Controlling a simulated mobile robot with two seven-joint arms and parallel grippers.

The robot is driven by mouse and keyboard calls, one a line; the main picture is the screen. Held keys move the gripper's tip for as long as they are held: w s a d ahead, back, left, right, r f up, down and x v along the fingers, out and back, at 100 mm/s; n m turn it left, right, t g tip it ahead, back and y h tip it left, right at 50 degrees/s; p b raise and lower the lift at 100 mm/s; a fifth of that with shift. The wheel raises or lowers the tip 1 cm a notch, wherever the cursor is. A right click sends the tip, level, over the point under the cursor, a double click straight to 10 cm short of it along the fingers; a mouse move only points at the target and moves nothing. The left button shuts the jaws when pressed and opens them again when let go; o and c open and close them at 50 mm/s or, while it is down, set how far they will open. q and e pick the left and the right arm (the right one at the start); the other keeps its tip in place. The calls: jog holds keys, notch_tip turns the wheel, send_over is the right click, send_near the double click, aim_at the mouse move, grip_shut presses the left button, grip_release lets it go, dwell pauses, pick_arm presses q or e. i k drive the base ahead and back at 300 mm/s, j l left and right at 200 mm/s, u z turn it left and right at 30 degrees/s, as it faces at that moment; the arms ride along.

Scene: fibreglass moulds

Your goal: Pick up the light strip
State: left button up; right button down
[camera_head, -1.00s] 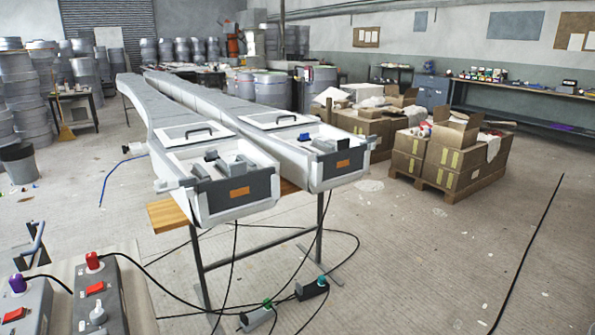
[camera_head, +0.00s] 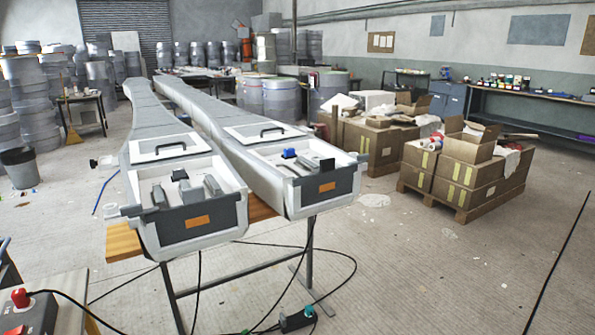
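I cannot make out a light strip in this view. Two long grey-white moulds lie side by side on a stand, the left mould (camera_head: 160,145) and the right mould (camera_head: 240,130). Each has an open box at its near end with small grey parts inside and an orange label on a dark front panel. A small blue part (camera_head: 289,153) shows in the right one. Neither of my grippers is in view.
A control box with a red knob (camera_head: 20,297) is cut off at the bottom left. Cables (camera_head: 330,252) trail over the floor under the stand. Cardboard boxes (camera_head: 462,180) stand on a pallet at right. A long bench (camera_head: 530,120) lines the right wall.

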aim_at(159, 198)
jog(key=i+l, duration=0.1)
jog(key=i+l+u, duration=0.1)
jog(key=u, duration=1.6)
jog(key=l+u, duration=0.5)
jog(key=u, duration=0.2)
jog(key=l+u, duration=0.35)
jog(key=k+l+u, duration=0.15)
jog(key=l+u, duration=0.15)
jog(key=k+l+u, duration=0.25)
jog(key=l, duration=0.15)
